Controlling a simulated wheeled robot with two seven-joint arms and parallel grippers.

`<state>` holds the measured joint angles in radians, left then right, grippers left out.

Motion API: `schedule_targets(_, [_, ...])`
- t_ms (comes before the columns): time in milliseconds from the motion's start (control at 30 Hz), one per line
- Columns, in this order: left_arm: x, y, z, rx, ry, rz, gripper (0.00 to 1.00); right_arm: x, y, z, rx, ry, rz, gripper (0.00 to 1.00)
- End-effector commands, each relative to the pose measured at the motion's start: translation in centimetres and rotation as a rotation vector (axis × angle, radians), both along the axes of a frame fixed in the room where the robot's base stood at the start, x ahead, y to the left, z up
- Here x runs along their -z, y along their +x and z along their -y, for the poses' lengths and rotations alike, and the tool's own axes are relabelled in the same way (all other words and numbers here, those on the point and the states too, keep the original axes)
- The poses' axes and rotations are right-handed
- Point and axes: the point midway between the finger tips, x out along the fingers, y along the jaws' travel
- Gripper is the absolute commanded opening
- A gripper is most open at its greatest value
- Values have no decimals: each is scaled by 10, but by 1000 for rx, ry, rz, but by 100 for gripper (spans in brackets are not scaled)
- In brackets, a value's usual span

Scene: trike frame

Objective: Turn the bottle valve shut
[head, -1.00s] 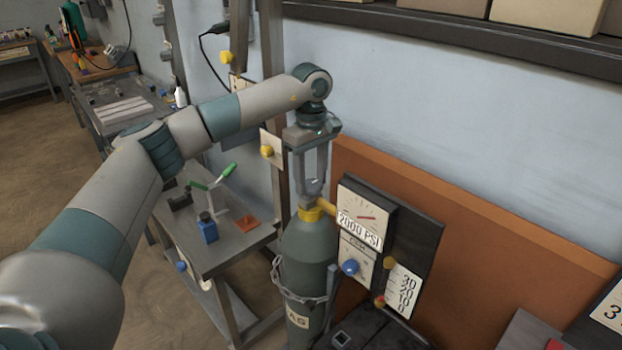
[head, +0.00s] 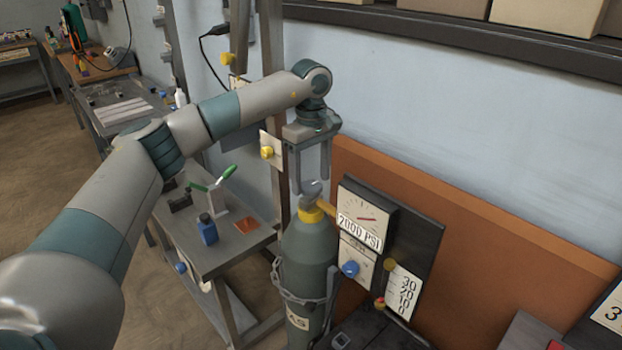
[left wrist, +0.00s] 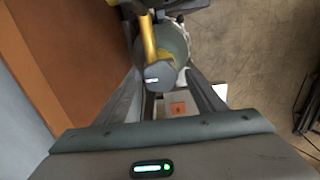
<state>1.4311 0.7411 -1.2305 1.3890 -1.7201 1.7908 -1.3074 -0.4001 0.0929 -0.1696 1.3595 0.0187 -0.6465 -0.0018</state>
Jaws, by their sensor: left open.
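The grey gas bottle (head: 308,248) stands upright, with a yellow collar (head: 311,214) and a grey valve knob (head: 311,190) on top. In the left wrist view the knob (left wrist: 160,77) has a white mark on its top face. My left gripper (head: 311,184) is open and points straight down over the knob. Its fingertips are at about the knob's upper part, one on each side. In the left wrist view the knob shows between the spread fingers (left wrist: 163,84); I cannot tell whether either finger touches it. My right gripper is not in view.
A gauge panel (head: 430,232) marked 2000 PSI, with a blue knob (head: 349,268), stands close right of the bottle. A chain (head: 300,298) holds the bottle. An orange board (head: 480,235) is behind. A metal cart (head: 215,262) with a blue bottle (head: 208,229) stands at left.

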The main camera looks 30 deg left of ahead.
Motion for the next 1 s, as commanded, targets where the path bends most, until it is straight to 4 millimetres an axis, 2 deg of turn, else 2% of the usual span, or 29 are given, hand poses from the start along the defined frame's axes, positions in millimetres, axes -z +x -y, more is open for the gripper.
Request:
schedule_targets(267, [-40,1,0,0,0,4,63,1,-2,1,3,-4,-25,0])
schedule_targets(600, [-110,0,0,1,0,4,63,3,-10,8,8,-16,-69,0])
schedule_targets(800, [-145,0,0,-1,1,4,63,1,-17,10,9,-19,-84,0])
schedule_targets(1000, [-163,0,0,-1,0,2,63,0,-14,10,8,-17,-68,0])
